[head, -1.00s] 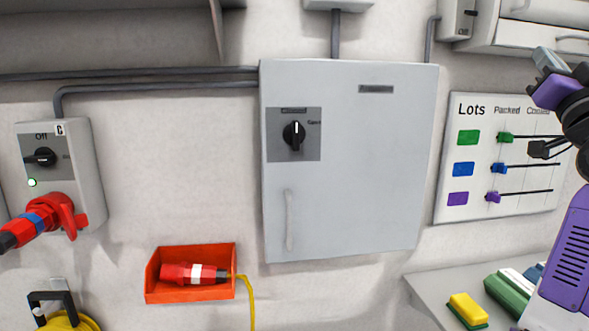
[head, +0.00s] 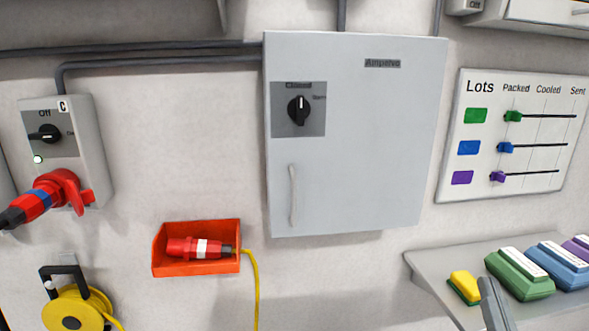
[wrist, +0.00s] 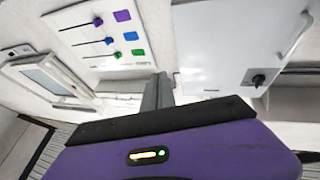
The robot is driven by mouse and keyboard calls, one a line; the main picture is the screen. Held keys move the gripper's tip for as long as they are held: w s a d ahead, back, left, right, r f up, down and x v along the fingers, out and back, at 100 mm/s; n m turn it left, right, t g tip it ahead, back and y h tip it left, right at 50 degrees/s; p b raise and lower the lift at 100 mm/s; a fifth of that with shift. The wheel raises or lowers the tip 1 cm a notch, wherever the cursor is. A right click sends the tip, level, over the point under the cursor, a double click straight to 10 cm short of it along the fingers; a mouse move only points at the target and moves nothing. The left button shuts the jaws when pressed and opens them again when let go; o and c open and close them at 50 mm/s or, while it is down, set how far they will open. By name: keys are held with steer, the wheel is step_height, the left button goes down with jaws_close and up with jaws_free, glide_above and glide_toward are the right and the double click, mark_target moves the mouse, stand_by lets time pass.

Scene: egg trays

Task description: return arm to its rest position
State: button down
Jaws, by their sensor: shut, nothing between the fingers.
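My gripper (head: 494,305) shows in the head view only as grey fingers at the bottom right edge, in front of the shelf. In the wrist view its grey fingers (wrist: 157,92) are closed together, with nothing between them, beyond the purple gripper body (wrist: 180,150). The rest of my arm is out of the head view. The wrist view is turned nearly upside down, with the lots board and the cabinet beyond the fingers.
A grey cabinet (head: 355,150) hangs mid-wall, its door shut. The lots board (head: 515,135) is right of it. Below, a shelf (head: 430,270) holds a yellow-green sponge (head: 465,286) and green (head: 520,275) and blue (head: 558,264) egg boxes. A red plug (head: 200,248) lies in an orange holder (head: 160,271).

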steer(key=s+a+f+n+g+y, duration=0.1)
steer(key=s+a+f, duration=0.3)
steer(key=s, duration=0.6)
steer(key=s+a+f+n+g+y, duration=0.1)
steer(key=s+a+f+g, duration=0.3)
steer(key=s+f, duration=0.4)
steer(key=s+a+f+n+g+y, duration=0.1)
steer(key=s+a+f, duration=0.4)
steer(key=s, duration=0.8)
steer(key=f+g+y, duration=0.1)
steer(key=y, duration=0.1)
steer(key=shift+s+a+f+y, duration=0.15)
steer(key=shift+s+a+y, duration=0.05)
steer(key=shift+a+y, duration=0.15)
